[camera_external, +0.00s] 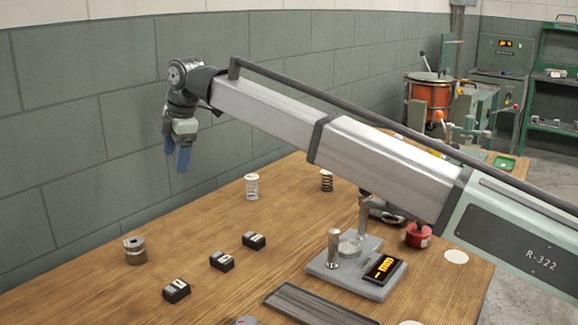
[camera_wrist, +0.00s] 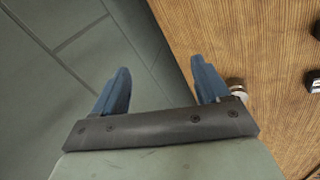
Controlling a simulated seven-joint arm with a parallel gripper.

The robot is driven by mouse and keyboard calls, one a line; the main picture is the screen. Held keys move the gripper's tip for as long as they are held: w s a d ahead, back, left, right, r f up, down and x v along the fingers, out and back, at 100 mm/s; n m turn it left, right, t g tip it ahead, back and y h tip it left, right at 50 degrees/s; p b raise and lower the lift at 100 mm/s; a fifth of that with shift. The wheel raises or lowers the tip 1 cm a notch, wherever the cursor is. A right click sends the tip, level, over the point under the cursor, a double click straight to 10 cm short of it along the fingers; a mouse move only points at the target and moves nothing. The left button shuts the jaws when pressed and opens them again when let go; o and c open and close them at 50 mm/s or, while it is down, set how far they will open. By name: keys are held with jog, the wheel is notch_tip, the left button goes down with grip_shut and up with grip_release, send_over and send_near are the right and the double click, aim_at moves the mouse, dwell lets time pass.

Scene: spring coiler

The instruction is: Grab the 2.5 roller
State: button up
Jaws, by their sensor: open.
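My gripper (camera_external: 178,157) is raised high at the back left near the wall, with its blue fingers pointing down. In the wrist view its two fingers (camera_wrist: 164,82) are apart with nothing between them. No 2.5 marking is readable, so I cannot tell which piece is the 2.5 roller. A short steel cylinder (camera_external: 135,250) stands upright at the table's left. Three small black blocks with pale tops, a front one (camera_external: 177,291), a middle one (camera_external: 222,261) and a back one (camera_external: 254,240), sit in a slanting row. A metallic round piece (camera_wrist: 238,88) is partly hidden by the right finger.
A white spring (camera_external: 251,187) and a dark spring (camera_external: 327,181) stand at the table's back. A grey instrument with an orange display (camera_external: 382,268) stands at centre right. A dark flat tray (camera_external: 310,306) lies in front. The wall (camera_wrist: 60,90) is close beside my gripper.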

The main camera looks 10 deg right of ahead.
jog(key=s+a+n+g+h, duration=0.15)
jog(key=s+a, duration=0.25)
jog(key=s, duration=0.5)
jog(key=s+a+n+g+h, duration=0.15)
jog(key=s+a, duration=0.25)
jog(key=s, duration=0.6)
send_over(134, 244)
jog(key=shift+t+y, duration=0.3)
jog(key=shift+t, duration=0.1)
jog(key=f, duration=0.7)
jog(key=shift+w+d+f, duration=0.15)
jog(key=shift+w, duration=0.05)
jog(key=shift+w+a+f, duration=0.15)
jog(key=shift+f, duration=1.35)
jog(key=shift+w+a+f, duration=0.15)
jog(key=shift+f, duration=1.3)
jog(key=c, duration=1.4)
